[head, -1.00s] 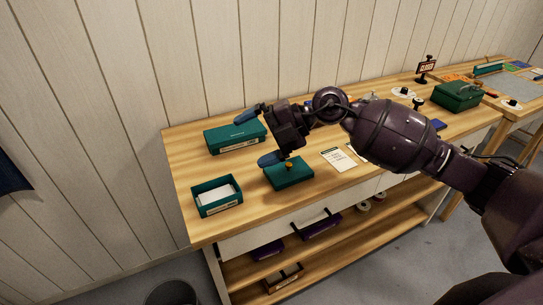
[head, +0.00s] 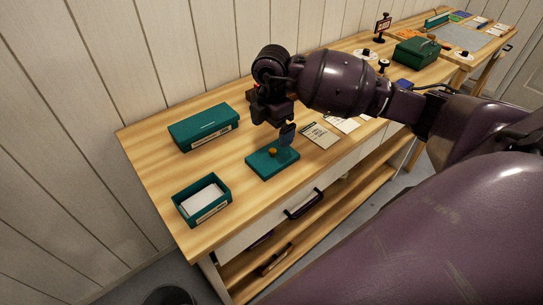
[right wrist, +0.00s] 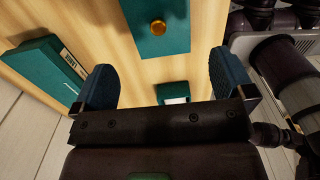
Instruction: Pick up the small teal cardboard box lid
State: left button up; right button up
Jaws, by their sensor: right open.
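The teal lid (head: 264,164), flat with a small round brass knob (head: 272,152), lies on the wooden bench top. In the right wrist view the lid (right wrist: 170,35) is ahead of the fingers, with its knob (right wrist: 158,27) between their lines. My right gripper (head: 287,134) is above the lid's far right side in the head view; its blue fingers (right wrist: 160,84) are wide apart and empty. An open teal box (head: 226,205) with white contents stands left of the lid. My left gripper is not in view.
A larger closed teal box (head: 203,127) stands behind the lid, with a label on its front. Printed cards (head: 320,136) lie right of the lid. Another teal case (head: 416,51) stands farther right. The bench top (head: 160,160) is bare at the left end.

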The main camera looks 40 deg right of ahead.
aim_at(272, 150)
notch_tip(272, 150, down, 5)
jog(key=shift+f, duration=0.2)
jog(key=f, duration=0.4)
jog(key=shift+w+d+f, duration=0.1)
jog(key=shift+d+f, duration=0.1)
jog(key=shift+f, duration=0.05)
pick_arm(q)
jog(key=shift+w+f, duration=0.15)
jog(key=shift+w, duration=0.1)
pick_arm(e)
jog(key=shift+c, duration=0.8)
jog(key=c, duration=0.5)
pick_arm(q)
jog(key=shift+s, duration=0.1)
pick_arm(e)
jog(key=shift+o, duration=0.2)
jog(key=shift+r, duration=0.15)
